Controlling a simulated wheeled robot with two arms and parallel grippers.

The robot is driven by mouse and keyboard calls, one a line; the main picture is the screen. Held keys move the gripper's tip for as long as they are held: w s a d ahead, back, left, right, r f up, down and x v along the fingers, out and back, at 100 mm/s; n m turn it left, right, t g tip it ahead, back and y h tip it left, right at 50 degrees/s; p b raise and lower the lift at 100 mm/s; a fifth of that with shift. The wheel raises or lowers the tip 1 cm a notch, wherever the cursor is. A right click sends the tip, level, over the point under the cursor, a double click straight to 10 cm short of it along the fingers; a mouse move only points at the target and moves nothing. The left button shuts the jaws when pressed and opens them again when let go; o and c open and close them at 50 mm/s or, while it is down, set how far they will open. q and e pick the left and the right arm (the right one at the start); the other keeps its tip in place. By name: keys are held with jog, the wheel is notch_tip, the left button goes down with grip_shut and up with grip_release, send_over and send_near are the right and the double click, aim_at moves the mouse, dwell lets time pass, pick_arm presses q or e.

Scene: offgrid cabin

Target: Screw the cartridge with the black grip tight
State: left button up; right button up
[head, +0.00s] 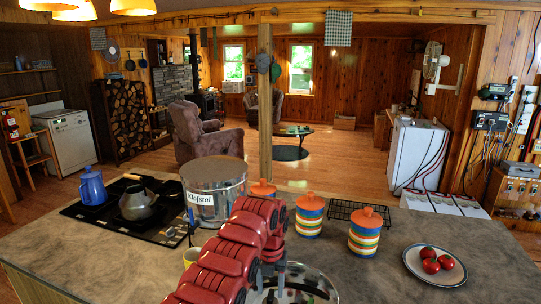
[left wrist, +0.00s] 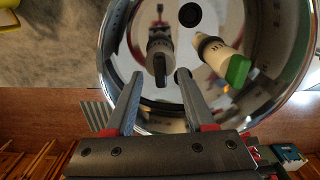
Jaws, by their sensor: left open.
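In the left wrist view, a cartridge with a black grip (left wrist: 160,68) stands in a shiny round steel vessel (left wrist: 121,62). A pale cartridge with a green grip (left wrist: 236,70) is to its right. My left gripper (left wrist: 159,75) is open. In this view the black grip appears between its two fingertips; I cannot tell whether they touch it. In the head view the vessel (head: 318,282) is at the bottom of the counter, partly behind my red left arm, with my left gripper (head: 278,284) over it. The cartridges are not clear there. My right gripper is out of view.
A large pot labelled Klofstal (head: 215,188), striped jars (head: 364,236) and a plate (head: 414,272) with red fruit stand around the vessel. Bare counter (head: 390,285) shows on the right. A round black spot (left wrist: 190,15) marks the vessel floor.

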pick_arm(q)
notch_tip(320, 180, up, 4)
jog(key=shift+d+r+p, duration=0.1)
jog(key=shift+p, duration=1.15)
jog(key=shift+r+p, duration=1.15)
jog(key=shift+r, duration=0.3)
jog(key=shift+f, duration=0.1)
